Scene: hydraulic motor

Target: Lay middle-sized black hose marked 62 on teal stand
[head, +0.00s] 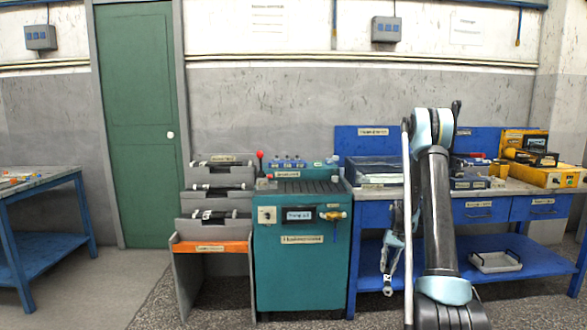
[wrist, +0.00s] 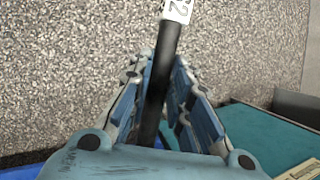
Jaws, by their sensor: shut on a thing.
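In the wrist view, a black hose (wrist: 168,50) with a white label reading what looks like 62 (wrist: 177,9) runs between the fingers of my gripper (wrist: 161,72). The gripper is shut on it, and the hose's far end is cut off by the frame. In the head view my gripper (head: 388,286) hangs low, right of the teal stand (head: 300,275) and before the blue workbench; I cannot make out the hose there. The stand has a dark ribbed top (head: 303,187). Its teal surface also shows at lower right in the wrist view (wrist: 262,140).
A grey tiered rack (head: 216,225) with black hoses and an orange shelf (head: 209,247) stands left of the stand. The blue workbench (head: 440,214) holds trays and a yellow case (head: 540,174). Speckled floor lies below my gripper.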

